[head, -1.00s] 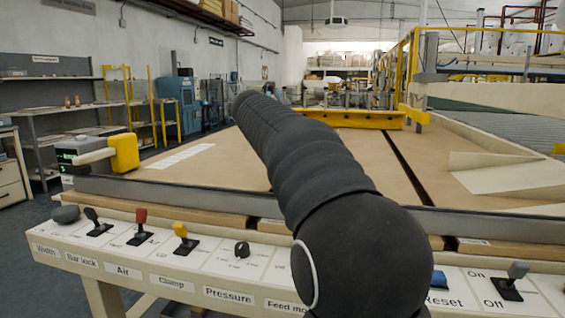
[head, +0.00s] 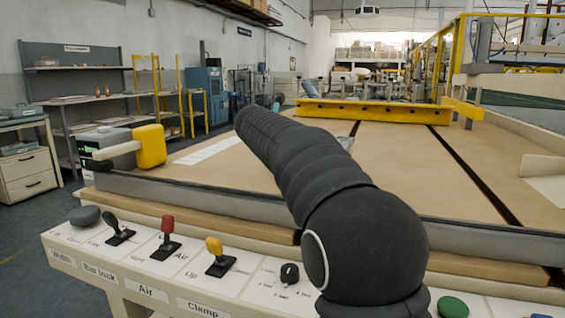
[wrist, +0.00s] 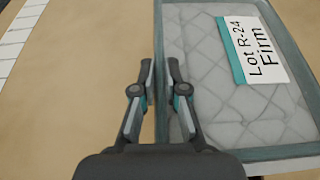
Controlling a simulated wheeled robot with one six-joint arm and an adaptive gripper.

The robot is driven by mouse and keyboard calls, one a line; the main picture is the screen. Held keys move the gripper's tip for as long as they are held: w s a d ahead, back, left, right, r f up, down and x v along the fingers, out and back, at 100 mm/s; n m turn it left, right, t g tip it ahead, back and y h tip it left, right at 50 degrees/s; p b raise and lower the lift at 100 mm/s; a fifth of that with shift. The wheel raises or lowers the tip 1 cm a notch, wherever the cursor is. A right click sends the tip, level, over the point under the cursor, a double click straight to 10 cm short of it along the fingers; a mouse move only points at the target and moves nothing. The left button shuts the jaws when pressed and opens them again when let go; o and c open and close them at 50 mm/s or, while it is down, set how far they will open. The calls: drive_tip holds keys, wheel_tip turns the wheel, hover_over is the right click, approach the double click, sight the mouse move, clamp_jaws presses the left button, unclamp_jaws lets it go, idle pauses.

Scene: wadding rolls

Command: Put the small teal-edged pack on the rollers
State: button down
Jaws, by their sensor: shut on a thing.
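The pack (wrist: 240,120) fills the right side of the wrist view. It is quilted grey-white under a clear cover, with teal-grey edges and a white label reading "Lot R-24 Firm". My gripper (wrist: 160,65) is at the pack's left edge, its two fingers close together and shut on that edge. I cannot make out the rollers in the current views.
The tan table top (head: 400,170) is mostly bare, with dark slots across it. A yellow bar (head: 375,111) stands at its back. A control panel with knobs and levers (head: 165,240) runs along the front. A yellow-ended block (head: 150,146) sits at the left.

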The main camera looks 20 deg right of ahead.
drive_tip(key=shift+w+a+f, duration=0.25)
drive_tip(key=shift+a+f, duration=0.15)
drive_tip(key=shift+a, duration=0.25)
drive_tip(key=shift+f+b, duration=0.65)
drive_tip(key=shift+f, duration=1.3)
drive_tip(key=shift+f, duration=0.2)
drive_tip(key=c, duration=1.2)
unclamp_jaws()
drive_tip(key=shift+r, duration=0.1)
